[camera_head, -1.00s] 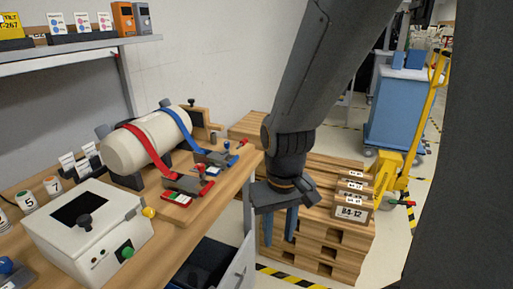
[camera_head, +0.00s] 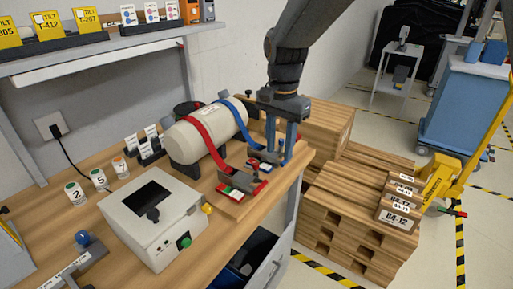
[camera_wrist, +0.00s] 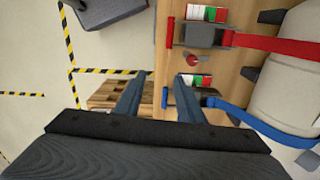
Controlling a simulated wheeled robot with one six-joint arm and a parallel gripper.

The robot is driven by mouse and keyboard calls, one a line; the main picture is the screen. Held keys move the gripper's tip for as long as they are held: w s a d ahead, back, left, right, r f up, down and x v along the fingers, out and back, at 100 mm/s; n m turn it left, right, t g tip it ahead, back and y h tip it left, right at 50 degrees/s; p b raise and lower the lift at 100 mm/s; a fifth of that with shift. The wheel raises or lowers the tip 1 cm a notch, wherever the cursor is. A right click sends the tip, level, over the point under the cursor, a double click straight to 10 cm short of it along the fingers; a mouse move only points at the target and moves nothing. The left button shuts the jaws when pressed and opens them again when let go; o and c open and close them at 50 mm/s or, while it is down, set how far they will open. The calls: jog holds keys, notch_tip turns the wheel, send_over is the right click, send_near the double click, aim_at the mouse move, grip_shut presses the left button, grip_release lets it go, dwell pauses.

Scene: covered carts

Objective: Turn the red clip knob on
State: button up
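The red clip (camera_head: 243,183) sits on the wooden board at the end of the red strap, with a small red knob (camera_head: 264,168) beside it. In the wrist view the red knob (camera_wrist: 193,59) lies between the red clip (camera_wrist: 200,36) and the blue clip (camera_wrist: 193,101). Red, white and green labels mark both clips. My gripper (camera_head: 281,158) is open and empty, fingers pointing down, over the board's edge by the blue clip (camera_head: 262,161). In the wrist view my gripper (camera_wrist: 160,84) is apart from the red knob, and one finger partly covers the blue clip.
A cream cylinder (camera_head: 207,133) lies strapped on the board. A white box (camera_head: 157,222) with knobs stands in front. Stacked pallets (camera_head: 345,215) and small boxes (camera_head: 398,206) stand at the right. The floor beyond is partly open.

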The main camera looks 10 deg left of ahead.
notch_tip(320, 180, up, 2)
jog(key=m+p, duration=0.1)
send_over(256, 163)
jog(key=shift+a+r, duration=0.1)
notch_tip(256, 163, down, 8)
jog(key=shift+w+r+p, duration=0.1)
jog(key=shift+r+p, duration=0.15)
jog(key=shift+p, duration=0.75)
grip_shut()
